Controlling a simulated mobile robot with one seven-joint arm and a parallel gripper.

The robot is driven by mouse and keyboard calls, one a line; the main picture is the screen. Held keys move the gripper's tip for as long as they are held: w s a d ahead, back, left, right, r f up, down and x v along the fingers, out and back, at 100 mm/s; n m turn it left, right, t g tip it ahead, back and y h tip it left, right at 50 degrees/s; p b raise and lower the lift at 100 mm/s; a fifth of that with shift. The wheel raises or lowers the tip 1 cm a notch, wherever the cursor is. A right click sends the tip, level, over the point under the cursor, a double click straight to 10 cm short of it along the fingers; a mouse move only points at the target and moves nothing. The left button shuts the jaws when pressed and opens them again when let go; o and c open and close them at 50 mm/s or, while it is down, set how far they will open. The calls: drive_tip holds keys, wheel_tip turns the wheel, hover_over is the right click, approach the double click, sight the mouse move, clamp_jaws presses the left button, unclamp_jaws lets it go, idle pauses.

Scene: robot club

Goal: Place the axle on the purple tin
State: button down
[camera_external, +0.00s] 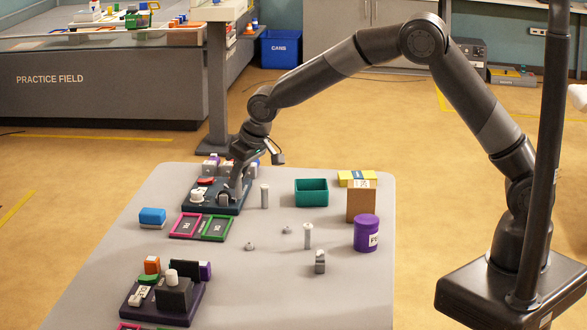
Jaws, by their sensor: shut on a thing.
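The purple tin (367,233), a round can with a pale label, stands upright on the right of the grey table. My gripper (236,188) points down over the right part of a dark blue tray (230,209) at the table's far left. It is shut on a small part, mostly hidden by the fingers; I cannot tell whether this is the axle. Two slim grey posts stand upright on the table: one (264,196) just right of the tray, one (308,236) left of the tin. Nothing visible lies on the tin's top.
A brown box (361,204) stands right behind the tin, with a green bin (311,192) to its left. A blue block (152,217) and a purple tray (170,314) with parts are at left. Small metal pieces (286,230) lie mid-table.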

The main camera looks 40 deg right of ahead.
drive_tip(key=s+d+r+n+g+y, duration=0.15)
drive_tip(key=s+d+n, duration=0.25)
drive_tip(key=d, duration=0.5)
drive_tip(key=s+d+r+n+g, duration=0.1)
drive_tip(key=s+d+r+n, duration=0.3)
drive_tip(key=d, duration=0.5)
drive_tip(key=s+d+r+n+g+y, duration=0.1)
drive_tip(key=s+d+n+g, duration=0.1)
drive_tip(key=s+d+n, duration=0.5)
drive_tip(key=s+d+r+n+g, duration=0.2)
drive_tip(key=s+d+n, duration=0.2)
drive_tip(key=s+d, duration=0.45)
hover_over(367, 219)
wheel_tip(367, 219, down, 8)
drive_tip(key=r, duration=0.1)
drive_tip(key=shift+f, duration=2.2)
drive_tip(key=shift+f, duration=0.1)
drive_tip(key=c, duration=1.3)
unclamp_jaws()
